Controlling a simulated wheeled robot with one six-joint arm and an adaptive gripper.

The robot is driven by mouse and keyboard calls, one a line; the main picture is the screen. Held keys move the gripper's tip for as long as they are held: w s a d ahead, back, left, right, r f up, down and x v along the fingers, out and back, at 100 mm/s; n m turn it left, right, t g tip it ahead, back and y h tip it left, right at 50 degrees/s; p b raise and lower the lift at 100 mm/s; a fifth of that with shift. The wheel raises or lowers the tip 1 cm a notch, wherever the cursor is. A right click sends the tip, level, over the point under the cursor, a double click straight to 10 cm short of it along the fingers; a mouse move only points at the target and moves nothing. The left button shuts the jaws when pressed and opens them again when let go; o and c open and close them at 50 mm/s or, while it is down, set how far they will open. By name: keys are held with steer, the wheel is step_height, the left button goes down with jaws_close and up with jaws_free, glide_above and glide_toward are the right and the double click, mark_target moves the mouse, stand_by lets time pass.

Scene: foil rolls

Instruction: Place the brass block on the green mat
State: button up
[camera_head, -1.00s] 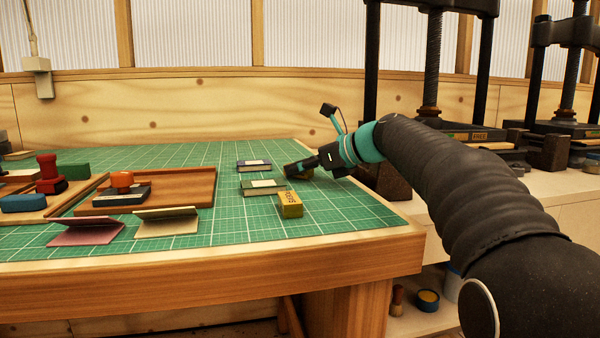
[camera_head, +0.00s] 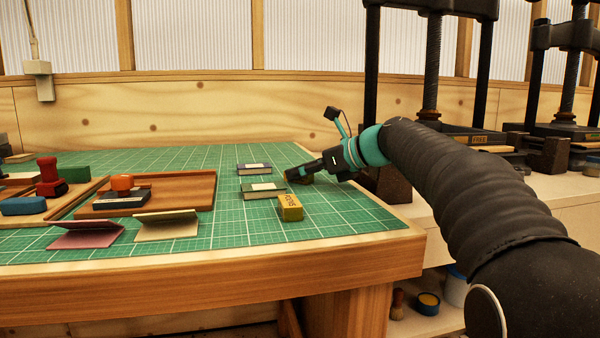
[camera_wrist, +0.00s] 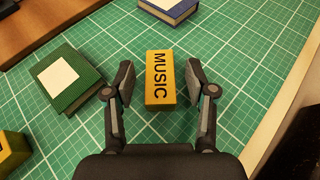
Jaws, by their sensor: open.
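A brass-yellow block marked MUSIC (camera_wrist: 160,77) lies on the green gridded mat (camera_wrist: 235,50) in the wrist view. My gripper (camera_wrist: 159,84) is open around it, with a narrow gap between the block and each finger. In the head view my gripper (camera_head: 301,173) is low over the right part of the mat (camera_head: 340,212), and that block (camera_head: 307,180) is mostly hidden by it. A second yellow block (camera_head: 290,207) with dark lettering stands nearer the front; its corner shows at the lower left of the wrist view (camera_wrist: 12,150).
A green book (camera_head: 263,190) and a blue book (camera_head: 254,168) lie left of my gripper. A wooden tray (camera_head: 185,185) and two folded cards, pink (camera_head: 85,235) and cream (camera_head: 167,227), are farther left. Black presses (camera_head: 432,70) stand behind right. The mat's front right is clear.

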steer(key=v, duration=1.1)
steer(key=shift+s+p, duration=0.1)
steer(key=shift+p, duration=0.2)
